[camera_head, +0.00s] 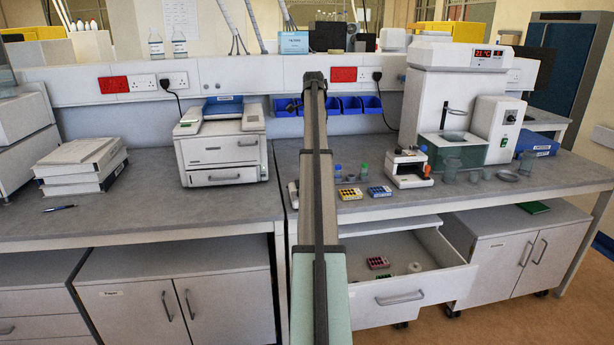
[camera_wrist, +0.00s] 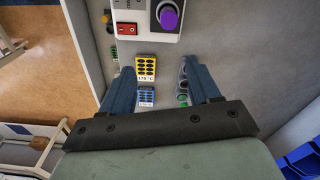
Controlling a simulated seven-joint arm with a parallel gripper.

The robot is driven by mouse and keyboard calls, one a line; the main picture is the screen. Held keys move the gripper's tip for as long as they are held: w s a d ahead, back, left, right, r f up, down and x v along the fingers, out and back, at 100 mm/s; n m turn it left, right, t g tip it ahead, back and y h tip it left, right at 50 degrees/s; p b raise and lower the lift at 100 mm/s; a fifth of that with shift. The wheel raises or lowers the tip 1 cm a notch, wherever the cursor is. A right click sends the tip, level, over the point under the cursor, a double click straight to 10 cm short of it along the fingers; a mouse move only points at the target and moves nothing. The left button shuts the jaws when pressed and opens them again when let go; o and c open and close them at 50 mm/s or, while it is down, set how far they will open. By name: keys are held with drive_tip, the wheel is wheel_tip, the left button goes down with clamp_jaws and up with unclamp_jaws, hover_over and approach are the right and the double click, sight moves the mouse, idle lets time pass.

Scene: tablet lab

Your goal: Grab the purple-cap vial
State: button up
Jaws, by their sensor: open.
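A purple round cap (camera_wrist: 169,17) shows at the top of the wrist view, seen from above. It sits in a dark ring on a white device (camera_wrist: 140,17) with a red switch. The vial body below the cap is hidden. My gripper (camera_wrist: 158,72) is open and empty, with its two blue fingers apart above the bench. The purple cap lies ahead of the fingertips, slightly right of the middle of the gap. In the head view my arm covers the area left of the yellow rack, and I cannot see the purple cap there.
A yellow rack (camera_head: 350,194) and a blue rack (camera_head: 379,191) lie on the bench. A blue-cap vial (camera_head: 338,172) and a green-cap vial (camera_head: 362,172) stand behind them. A white instrument (camera_head: 408,168) is to the right. A drawer (camera_head: 400,297) below stands open.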

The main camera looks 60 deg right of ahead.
drive_tip(key=shift+n, duration=0.4)
drive_tip(key=w+f, duration=0.1)
drive_tip(key=f, duration=0.3)
drive_tip(key=w+f, duration=0.1)
drive_tip(key=f, duration=0.3)
drive_tip(key=w+a+f, duration=0.1)
drive_tip(key=f, duration=0.3)
drive_tip(key=shift+f, duration=0.35)
drive_tip(key=c, duration=1.1)
